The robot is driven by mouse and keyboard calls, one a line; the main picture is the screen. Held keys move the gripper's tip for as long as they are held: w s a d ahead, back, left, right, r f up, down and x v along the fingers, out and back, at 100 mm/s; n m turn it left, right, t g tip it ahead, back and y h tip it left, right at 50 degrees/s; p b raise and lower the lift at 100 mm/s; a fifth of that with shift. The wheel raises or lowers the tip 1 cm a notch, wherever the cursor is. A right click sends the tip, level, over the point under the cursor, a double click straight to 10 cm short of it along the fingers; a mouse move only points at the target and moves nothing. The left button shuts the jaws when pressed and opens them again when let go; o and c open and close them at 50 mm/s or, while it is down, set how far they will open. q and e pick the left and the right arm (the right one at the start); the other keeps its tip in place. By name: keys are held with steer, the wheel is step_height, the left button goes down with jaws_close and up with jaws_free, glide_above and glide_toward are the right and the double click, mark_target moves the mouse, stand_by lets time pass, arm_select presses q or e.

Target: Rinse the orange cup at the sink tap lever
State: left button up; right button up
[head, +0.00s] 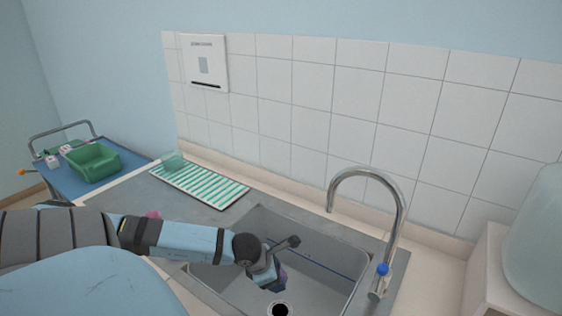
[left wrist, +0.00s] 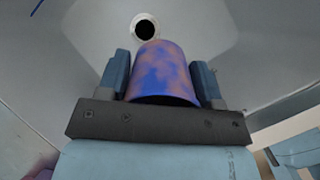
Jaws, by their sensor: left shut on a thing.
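My left gripper (head: 270,277) is down inside the sink basin (head: 330,255). In the left wrist view the gripper (left wrist: 161,72) is shut on the cup (left wrist: 160,88), with one finger on each side. The cup is orange mottled with large blue-violet patches. In the head view only a small dark violet part of it (head: 282,277) shows beside the gripper. The curved metal tap (head: 398,205) stands at the basin's right, with a blue-marked lever (head: 382,270) at its base. The cup is left of the tap spout. I see no water running. My right gripper is not in view.
The drain (left wrist: 145,27) lies beyond the cup. A blue cart (head: 75,184) holds a green bin (head: 93,164) at far left. A large pale container (head: 537,245) stands at right.

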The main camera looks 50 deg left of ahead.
arm_select(q)
steer(key=shift+d+r, duration=0.15)
steer(key=shift+w+f+b, duration=0.25)
steer(key=shift+w+b, duration=0.4)
steer(key=shift+w, duration=0.05)
steer(key=w+d+f+b, duration=0.2)
steer(key=w+b, duration=0.4)
steer(key=w, duration=0.6)
steer(key=shift+w+f, duration=0.15)
steer(key=shift+w, duration=0.05)
